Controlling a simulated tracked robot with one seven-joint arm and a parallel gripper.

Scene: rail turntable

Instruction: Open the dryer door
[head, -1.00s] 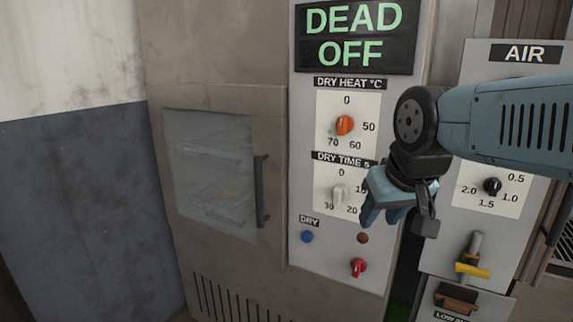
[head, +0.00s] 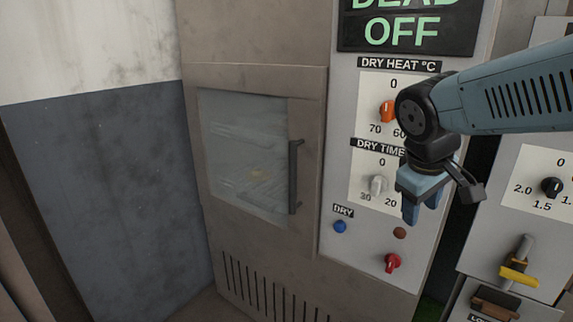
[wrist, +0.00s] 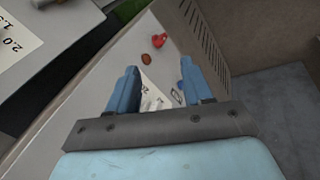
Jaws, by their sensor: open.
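The dryer door (head: 215,140) is a glass-fronted panel in a brown-grey cabinet, left of centre in the head view, and looks shut. Its dark vertical handle (head: 294,177) is on the door's right edge. Through the glass I see rack shelves with a small yellowish item on them. My gripper (head: 423,208) points down in front of the control panel, to the right of the handle and apart from it. In the wrist view my gripper's two blue fingers (wrist: 157,88) are spread with nothing held between them.
The control panel (head: 375,235) carries an orange heat knob (head: 387,111), a grey time knob (head: 378,185), a blue button (head: 340,227) and a red knob (head: 393,263). An AIR panel (head: 535,170) stands right. A grey-blue wall (head: 110,200) is left. The space before the door looks clear.

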